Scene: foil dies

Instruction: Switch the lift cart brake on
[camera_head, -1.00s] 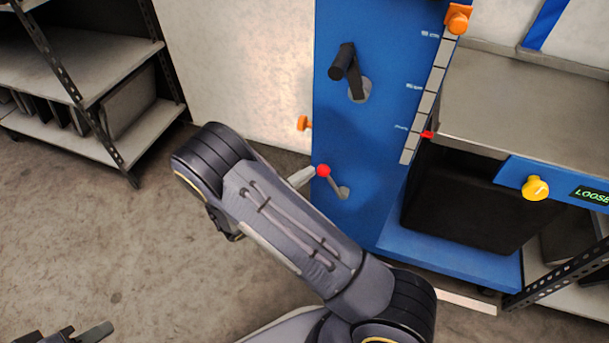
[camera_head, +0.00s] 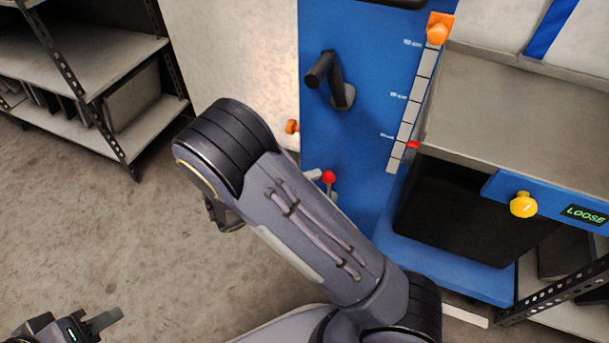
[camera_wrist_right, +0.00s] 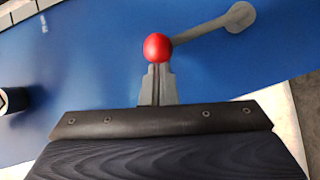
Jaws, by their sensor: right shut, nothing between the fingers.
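The lift cart's blue panel (camera_head: 365,110) carries a lever with a red ball knob (camera_head: 329,177). The lever stands nearly upright in the head view, its lower end hidden by my right arm. In the right wrist view, the red knob (camera_wrist_right: 158,47) is at the fingertips, its grey rod running right to a round pivot (camera_wrist_right: 240,17). My right gripper (camera_wrist_right: 158,80) is shut and empty, against or very close to the knob. Its fingertip (camera_head: 313,174) shows just left of the knob. My left gripper (camera_head: 103,321) is low at the left edge, its jaw opening unclear.
A black crank (camera_head: 330,78) sticks out of the panel above. An orange knob (camera_head: 438,29) tops the scale. A yellow knob (camera_head: 523,204) sits beside a display (camera_head: 585,214) reading LOOSE. A metal shelf (camera_head: 95,75) stands at left; the floor before it is clear.

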